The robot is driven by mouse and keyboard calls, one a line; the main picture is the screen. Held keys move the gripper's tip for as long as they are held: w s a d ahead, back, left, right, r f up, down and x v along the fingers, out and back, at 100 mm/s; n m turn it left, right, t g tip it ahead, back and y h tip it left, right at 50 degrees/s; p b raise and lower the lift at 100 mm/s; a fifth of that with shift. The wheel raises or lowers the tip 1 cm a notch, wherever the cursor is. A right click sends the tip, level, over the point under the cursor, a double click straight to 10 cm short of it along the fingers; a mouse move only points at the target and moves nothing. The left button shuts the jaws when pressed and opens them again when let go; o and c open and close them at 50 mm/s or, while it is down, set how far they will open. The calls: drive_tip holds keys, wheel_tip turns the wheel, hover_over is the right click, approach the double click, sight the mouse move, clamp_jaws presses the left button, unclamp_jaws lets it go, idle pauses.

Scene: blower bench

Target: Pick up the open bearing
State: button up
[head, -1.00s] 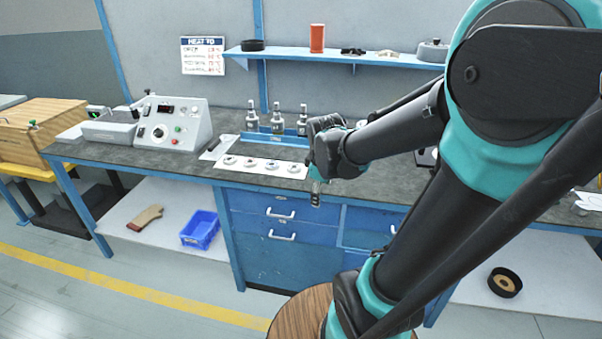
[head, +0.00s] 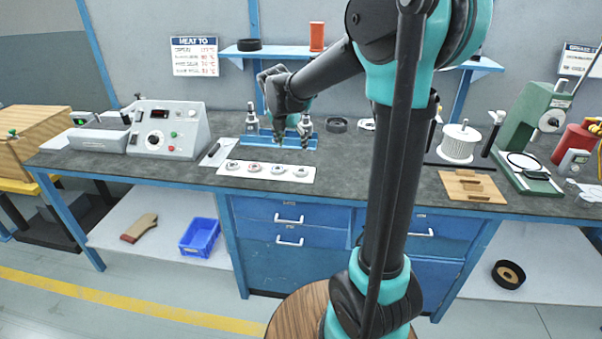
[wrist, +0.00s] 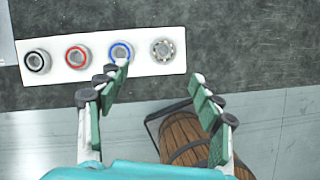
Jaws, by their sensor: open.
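The open bearing (wrist: 162,49), with its steel balls showing and no coloured seal, lies at the right end of a white strip (wrist: 92,67) on the bench. In the head view it is the rightmost ring (head: 300,172). To its left on the strip lie a blue-sealed bearing (wrist: 121,53), a red-sealed bearing (wrist: 77,57) and a black-sealed bearing (wrist: 37,61). My gripper (wrist: 160,76) is open and empty, with green-padded fingers pointing towards the strip. It is above the bench; in the wrist view the open bearing shows beyond the gap between the fingertips.
A blue rack (head: 262,141) with upright metal fittings stands behind the strip, partly hidden by my arm. A grey control box (head: 168,130) is at left. A wooden board (head: 472,187) and green press (head: 530,135) are at right. The bench's front edge lies just before the strip.

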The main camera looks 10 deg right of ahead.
hover_over(296, 173)
wheel_tip(296, 173, down, 7)
drive_tip(key=shift+d+f, duration=0.1)
drive_tip(key=shift+f, duration=0.05)
drive_tip(key=shift+s+x, duration=0.15)
drive_tip(key=shift+x, duration=0.75)
drive_tip(key=shift+s+x, duration=0.2)
drive_tip(key=shift+x, duration=0.7)
drive_tip(key=shift+s+x, duration=0.15)
drive_tip(key=shift+x, duration=0.7)
drive_tip(key=shift+d+f, duration=0.1)
drive_tip(key=shift+d, duration=0.05)
drive_tip(key=c, duration=1.3)
drive_tip(key=shift+c, duration=0.2)
